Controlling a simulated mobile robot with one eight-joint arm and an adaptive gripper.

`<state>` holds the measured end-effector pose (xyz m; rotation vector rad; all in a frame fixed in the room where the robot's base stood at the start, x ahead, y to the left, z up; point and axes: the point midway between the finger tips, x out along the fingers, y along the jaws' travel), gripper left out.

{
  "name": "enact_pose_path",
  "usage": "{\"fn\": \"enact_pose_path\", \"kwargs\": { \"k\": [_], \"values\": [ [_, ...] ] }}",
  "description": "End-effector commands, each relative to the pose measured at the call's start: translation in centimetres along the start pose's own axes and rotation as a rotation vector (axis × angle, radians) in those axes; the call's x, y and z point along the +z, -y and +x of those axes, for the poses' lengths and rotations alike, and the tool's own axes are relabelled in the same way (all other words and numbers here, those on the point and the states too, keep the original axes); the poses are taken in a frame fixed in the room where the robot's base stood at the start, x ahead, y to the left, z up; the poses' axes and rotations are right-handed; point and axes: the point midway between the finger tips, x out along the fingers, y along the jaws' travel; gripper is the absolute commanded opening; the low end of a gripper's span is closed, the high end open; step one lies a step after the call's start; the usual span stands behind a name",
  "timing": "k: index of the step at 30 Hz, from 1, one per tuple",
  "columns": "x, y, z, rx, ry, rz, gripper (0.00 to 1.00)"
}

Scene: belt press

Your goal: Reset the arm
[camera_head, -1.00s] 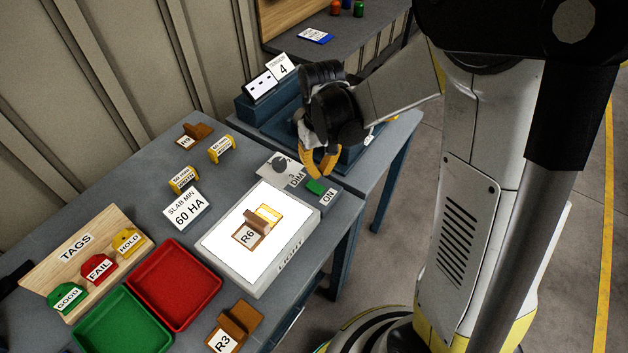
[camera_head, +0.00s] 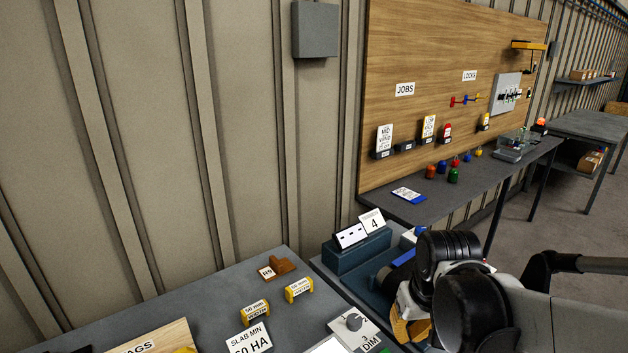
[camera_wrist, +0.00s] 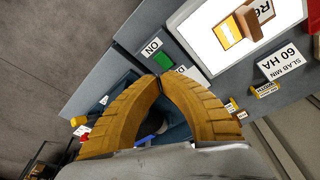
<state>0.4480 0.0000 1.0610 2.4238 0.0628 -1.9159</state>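My gripper (camera_head: 408,330) is at the lower right of the head view, over the front of the dark blue unit (camera_head: 345,258) on the grey bench. In the wrist view its two yellow-brown fingers (camera_wrist: 161,78) curve together and meet at the tips, with nothing visible between them. The green ON button (camera_wrist: 163,61) appears just beyond the fingertips in that view. My black and white arm runs from the gripper to the right edge of the head view.
The lit panel (camera_wrist: 220,50) carries a brown R6 piece (camera_wrist: 257,20). The SLAB MIN 60 HA card (camera_head: 248,338), yellow blocks (camera_head: 299,289) and brown R9 piece (camera_head: 277,267) lie on the bench. A wooden JOBS and LOCKS board (camera_head: 430,60) stands behind another table (camera_head: 470,185).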

Motion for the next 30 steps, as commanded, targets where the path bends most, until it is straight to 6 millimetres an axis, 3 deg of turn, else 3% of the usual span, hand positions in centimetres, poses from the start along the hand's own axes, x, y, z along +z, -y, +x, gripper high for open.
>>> {"fn": "enact_pose_path", "kwargs": {
  "k": [6,13,30],
  "values": [
    [3.8,0.2,-4.0,0.009,-0.189,0.031,0.0],
    [6.8,0.5,-5.5,0.013,-0.34,0.056,0.0],
    [7.6,0.5,-5.9,0.013,-0.389,0.065,0.0]
  ]
}}
